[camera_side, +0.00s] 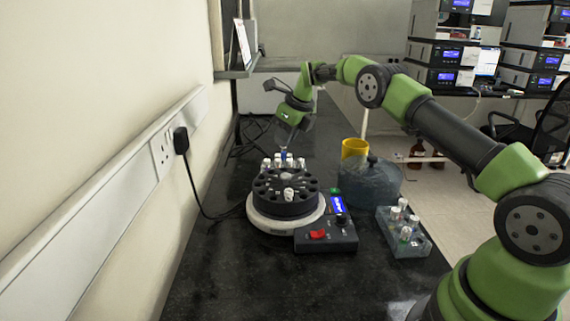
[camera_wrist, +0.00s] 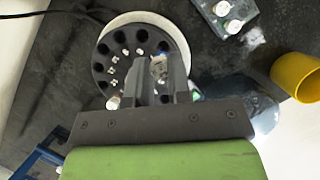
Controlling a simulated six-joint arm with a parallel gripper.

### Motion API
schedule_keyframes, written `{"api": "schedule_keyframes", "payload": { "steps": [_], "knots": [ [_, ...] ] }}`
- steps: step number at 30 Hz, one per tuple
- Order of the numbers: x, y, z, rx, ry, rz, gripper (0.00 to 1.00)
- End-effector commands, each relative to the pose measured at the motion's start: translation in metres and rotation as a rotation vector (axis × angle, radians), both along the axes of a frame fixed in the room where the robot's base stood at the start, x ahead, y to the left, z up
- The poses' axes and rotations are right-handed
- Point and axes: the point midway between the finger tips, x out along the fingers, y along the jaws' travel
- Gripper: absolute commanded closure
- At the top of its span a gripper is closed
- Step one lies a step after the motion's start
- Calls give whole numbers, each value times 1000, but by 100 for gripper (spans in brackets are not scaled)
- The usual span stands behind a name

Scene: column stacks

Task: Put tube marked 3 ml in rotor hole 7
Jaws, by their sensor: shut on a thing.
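The black rotor (camera_side: 287,205) with a ring of holes sits on a round white base, and it also shows in the wrist view (camera_wrist: 128,42). Several white-capped tubes stand at its far side, and another white cap (camera_side: 288,193) shows toward the front. My gripper (camera_side: 287,146) points down over the rotor's far side. In the wrist view my gripper (camera_wrist: 157,77) is shut on a small tube (camera_wrist: 158,66) with a pale top, between the fingers and over the rotor's edge. I cannot read its marking or the hole numbers, and the fingers hide its lower part.
A control box (camera_side: 326,239) with a blue display and red button stands before the rotor. A clear rack (camera_side: 421,246) with several white-capped tubes is at right. A bluish translucent container (camera_side: 370,184) and yellow cup (camera_side: 355,148) stand behind. The wall is close at left.

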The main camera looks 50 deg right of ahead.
Motion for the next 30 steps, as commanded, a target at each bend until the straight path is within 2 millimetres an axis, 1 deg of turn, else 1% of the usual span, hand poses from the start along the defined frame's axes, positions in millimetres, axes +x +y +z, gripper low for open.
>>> {"api": "schedule_keyframes", "payload": {
  "steps": [1, 3, 7, 13, 15, 25, 26, 27, 29, 30],
  "knots": [
    [-1, 1, -10, 3, 6, 1, 100],
    [-1, 1, -19, 2, 3, 1, 100],
    [-1, 1, -31, 2, 3, 2, 100],
    [-1, 1, -59, 2, 2, 2, 100],
    [0, 1, -62, 2, 1, 2, 100],
    [0, 1, -64, 1, 0, 3, 100],
    [0, 1, -65, 1, 0, 3, 80],
    [0, 1, -65, 1, 0, 3, 70],
    [0, 1, -64, 1, 0, 3, 57],
    [0, 1, -64, 1, 0, 3, 56]
  ]
}}
